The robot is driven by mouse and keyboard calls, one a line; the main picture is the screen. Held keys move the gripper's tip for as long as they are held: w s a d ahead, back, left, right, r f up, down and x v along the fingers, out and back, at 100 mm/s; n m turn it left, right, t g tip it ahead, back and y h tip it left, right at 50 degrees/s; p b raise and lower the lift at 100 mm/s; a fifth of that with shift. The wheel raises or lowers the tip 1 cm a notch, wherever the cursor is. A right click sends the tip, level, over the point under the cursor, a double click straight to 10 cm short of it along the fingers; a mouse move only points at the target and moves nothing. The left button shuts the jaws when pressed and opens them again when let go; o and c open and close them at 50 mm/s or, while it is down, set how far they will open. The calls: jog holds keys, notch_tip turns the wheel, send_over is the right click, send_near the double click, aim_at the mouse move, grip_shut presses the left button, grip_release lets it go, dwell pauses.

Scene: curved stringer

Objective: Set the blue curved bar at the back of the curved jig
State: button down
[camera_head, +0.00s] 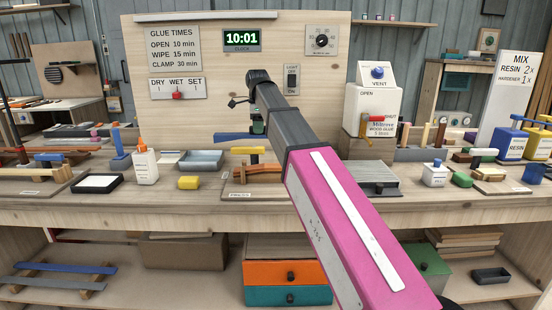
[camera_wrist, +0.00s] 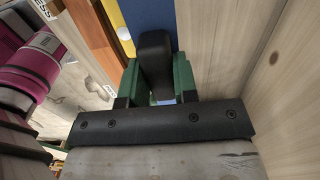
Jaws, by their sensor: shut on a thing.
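The blue curved bar (camera_head: 233,136) is held in my gripper (camera_head: 258,126), above the bench and in front of the upright back board. In the wrist view its blue surface (camera_wrist: 150,18) shows beyond my gripper's green fingers (camera_wrist: 157,82); a black part covers the middle. The curved jig (camera_head: 232,190) lies on the bench below, with an orange-brown curved strip (camera_head: 262,168) and a yellow block (camera_head: 247,150) at it. The bar appears above and behind these, apart from the jig. My arm hides the jig's right end.
A grey box (camera_head: 373,176) stands to the right. The back board (camera_head: 222,85) rises close behind my gripper.

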jog(key=shift+w+d+f, duration=1.4)
jog(key=shift+w+f, duration=0.3)
jog(key=shift+f, duration=0.35)
jog(key=shift+w+d+f, duration=1.45)
jog(key=shift+w+f, duration=0.2)
jog(key=shift+f, duration=0.35)
jog(key=shift+w+d+f, duration=1.4)
jog(key=shift+w+f, duration=0.3)
jog(key=shift+f, duration=0.35)
jog(key=shift+f, duration=0.15)
jog(key=c, duration=0.9)
grip_release()
notch_tip(320, 180, up, 12)
jog(key=shift+r, duration=0.15)
